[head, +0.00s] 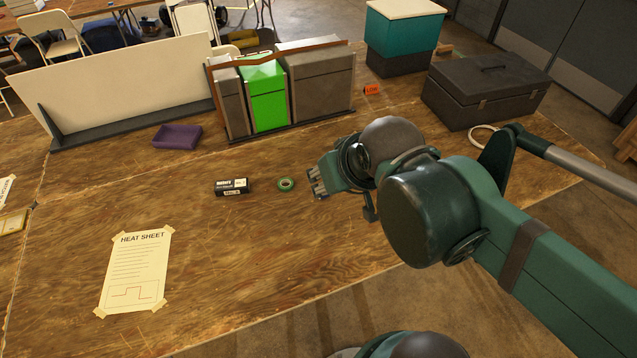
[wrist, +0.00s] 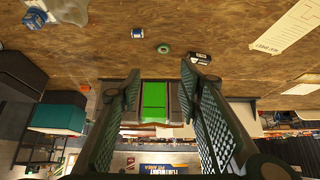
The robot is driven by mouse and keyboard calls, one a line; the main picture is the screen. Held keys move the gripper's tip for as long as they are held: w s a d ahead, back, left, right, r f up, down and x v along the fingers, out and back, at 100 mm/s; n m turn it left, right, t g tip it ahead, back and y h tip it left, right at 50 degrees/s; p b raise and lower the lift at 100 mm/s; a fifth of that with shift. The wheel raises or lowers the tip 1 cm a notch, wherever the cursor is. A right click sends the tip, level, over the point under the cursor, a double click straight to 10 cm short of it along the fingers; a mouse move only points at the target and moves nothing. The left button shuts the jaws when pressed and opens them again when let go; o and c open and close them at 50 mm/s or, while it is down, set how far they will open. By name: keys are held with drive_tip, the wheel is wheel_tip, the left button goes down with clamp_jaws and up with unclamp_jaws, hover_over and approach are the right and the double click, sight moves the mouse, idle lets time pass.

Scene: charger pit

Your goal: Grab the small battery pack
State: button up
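The small battery pack (head: 232,187) is a black block with a white printed label, lying on the wooden table left of a green tape roll (head: 286,184). In the wrist view, which is upside down, the pack (wrist: 203,57) shows just beyond the tip of the right-hand finger, which may cover part of it. My gripper (head: 316,184) is right of the tape roll in the head view, apart from the pack. In the wrist view my gripper (wrist: 162,78) has its two fingers spread wide with nothing between them.
Grey and green bins (head: 267,100) stand at the back, with a purple tray (head: 177,137) to their left. A black toolbox (head: 486,92) is at the right. A taped heat sheet (head: 137,268) lies front left. The wrist view shows a small can (wrist: 137,33) and blue items (wrist: 36,19).

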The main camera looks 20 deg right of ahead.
drive_tip(key=shift+w, duration=0.1)
drive_tip(key=w+d+f+m+g+b, duration=0.2)
drive_tip(key=w+f+m, duration=0.3)
drive_tip(key=w, duration=0.3)
drive_tip(key=w+d+f+m+g+b, duration=0.2)
drive_tip(key=w+d+f+m, duration=0.1)
drive_tip(key=w+f+m, duration=0.4)
drive_tip(key=w+d+f+m+g, duration=0.1)
drive_tip(key=w+f, duration=0.2)
drive_tip(key=f, duration=0.2)
drive_tip(key=w+d+f+m+g+b, duration=0.1)
drive_tip(key=w+d+f+m, duration=0.1)
drive_tip(key=w+f, duration=0.2)
drive_tip(key=w+d+f+m+g+b, duration=0.1)
drive_tip(key=w+f+m, duration=0.1)
drive_tip(key=f, duration=0.6)
drive_tip(key=shift+w+d+f, duration=0.1)
drive_tip(key=shift+w+f, duration=0.05)
drive_tip(key=shift+w, duration=0.3)
drive_tip(key=shift+w+d+f, duration=0.1)
drive_tip(key=shift+w, duration=0.35)
drive_tip(key=shift+w+d+f+m, duration=0.15)
drive_tip(key=shift+f+m, duration=0.15)
drive_tip(key=shift+f, duration=0.15)
drive_tip(key=shift+f, duration=0.1)
drive_tip(key=shift+f+b, duration=0.4)
drive_tip(key=shift+f, duration=0.8)
